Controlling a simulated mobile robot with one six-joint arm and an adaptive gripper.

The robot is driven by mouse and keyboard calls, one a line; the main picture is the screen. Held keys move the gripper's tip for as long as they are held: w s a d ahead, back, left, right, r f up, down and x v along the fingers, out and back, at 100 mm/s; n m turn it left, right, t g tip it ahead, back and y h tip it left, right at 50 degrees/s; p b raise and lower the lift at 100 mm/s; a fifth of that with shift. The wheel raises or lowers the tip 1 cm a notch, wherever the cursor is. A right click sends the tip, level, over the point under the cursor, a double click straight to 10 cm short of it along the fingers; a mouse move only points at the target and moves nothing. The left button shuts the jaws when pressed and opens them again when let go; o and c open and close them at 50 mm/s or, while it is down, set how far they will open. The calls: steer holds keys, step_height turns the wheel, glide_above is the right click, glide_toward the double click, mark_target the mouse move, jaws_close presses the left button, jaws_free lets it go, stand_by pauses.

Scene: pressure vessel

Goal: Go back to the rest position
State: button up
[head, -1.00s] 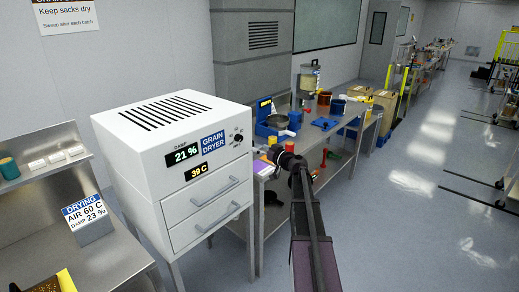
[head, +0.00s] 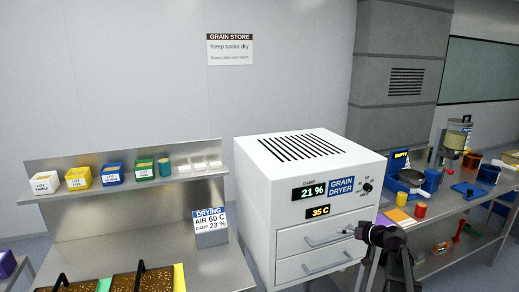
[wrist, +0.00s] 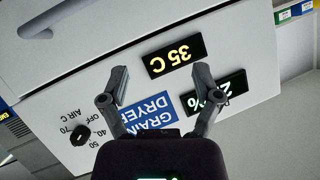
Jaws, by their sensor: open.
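My gripper (head: 357,232) is in front of the white grain dryer (head: 305,163), near the right end of its upper drawer handle, in the head view. In the wrist view my gripper (wrist: 161,82) is open with nothing between its fingers. The dryer's front fills much of that view, upside down, with its yellow 35 C display (wrist: 174,55) and a black dial (wrist: 80,135). The dryer's damp display reads 21 %. Both dryer drawers look shut. I cannot tell the gap between the fingers and the dryer front.
A steel bench (head: 130,227) at left holds small coloured lot boxes and a drying sign (head: 211,222). Two grain trays (head: 142,281) stand at its front. At right, another steel table (head: 460,207) carries a blue scale-like device, cups and a jar.

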steer(key=s+a+f+g+h, duration=0.2)
steer(key=s+a+f+g, duration=0.5)
steer(key=s+a, duration=0.45)
steer(key=s+a+f+m+g+h, duration=0.1)
steer(key=s+f+h, duration=0.1)
steer(key=s, duration=0.4)
steer(key=s+a+f+m+g+h, duration=0.2)
steer(key=s+h, duration=0.2)
steer(key=s, duration=0.3)
steer(key=shift+s+g, duration=0.15)
steer(key=shift+g, duration=0.15)
steer(key=shift+f, duration=0.1)
